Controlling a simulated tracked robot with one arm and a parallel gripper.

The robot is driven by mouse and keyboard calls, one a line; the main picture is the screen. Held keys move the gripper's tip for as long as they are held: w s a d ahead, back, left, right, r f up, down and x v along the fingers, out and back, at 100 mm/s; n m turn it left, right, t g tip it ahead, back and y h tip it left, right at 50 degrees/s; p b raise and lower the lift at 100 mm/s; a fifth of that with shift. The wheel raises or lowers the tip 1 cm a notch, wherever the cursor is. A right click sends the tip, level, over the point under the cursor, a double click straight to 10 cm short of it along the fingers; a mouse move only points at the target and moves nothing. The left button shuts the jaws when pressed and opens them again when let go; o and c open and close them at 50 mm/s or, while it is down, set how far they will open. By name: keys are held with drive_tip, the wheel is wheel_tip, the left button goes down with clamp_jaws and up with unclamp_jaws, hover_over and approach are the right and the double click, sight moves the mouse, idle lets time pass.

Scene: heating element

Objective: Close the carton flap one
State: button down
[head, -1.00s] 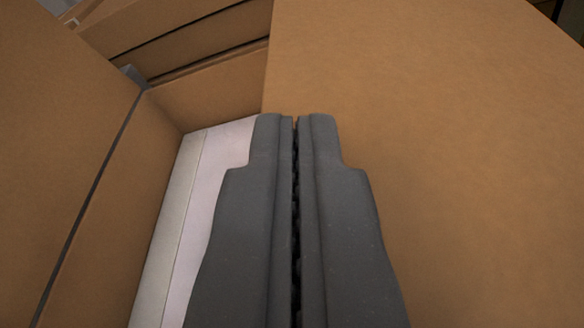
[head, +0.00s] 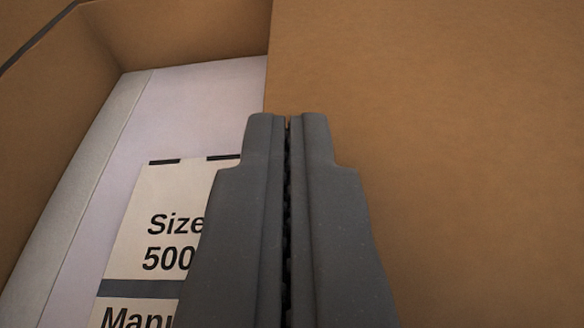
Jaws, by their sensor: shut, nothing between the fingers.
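A large brown carton flap (head: 430,130) fills the right half of the head view. Its left edge runs down behind my gripper. My gripper (head: 287,118) is shut and empty, in front of the flap's left edge; I cannot tell whether its tips touch the flap. Left of the flap, the carton (head: 180,35) is open, with its inner walls showing. Inside lies a pale box (head: 190,100) with a white label (head: 150,220) reading "Size" and "500". The label is partly hidden by my gripper.
The carton's left wall (head: 60,100) rises beside the pale box, with a dark edge line at the top left. The opening between that wall and the flap is free above the pale box.

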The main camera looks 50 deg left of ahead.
drive_tip(key=shift+f, duration=0.15)
wheel_tip(320, 180, up, 4)
drive_tip(key=shift+r+p, duration=0.25)
drive_tip(key=shift+p, duration=0.25)
drive_tip(key=shift+s+d+f+b, duration=0.2)
drive_tip(key=shift+d+f+b, duration=0.05)
drive_tip(key=shift+b, duration=0.3)
drive_tip(key=shift+b+v, duration=1.35)
drive_tip(key=shift+v, duration=0.85)
drive_tip(key=shift+s+d+r+b, duration=0.1)
drive_tip(key=shift+s+d+b, duration=0.25)
drive_tip(key=shift+b, duration=0.5)
drive_tip(key=shift+s+d+r+b, duration=0.2)
drive_tip(key=shift+s+d+b, duration=0.05)
drive_tip(key=shift+s+b, duration=0.4)
drive_tip(key=v, duration=0.2)
drive_tip(key=shift+s+d+r, duration=0.15)
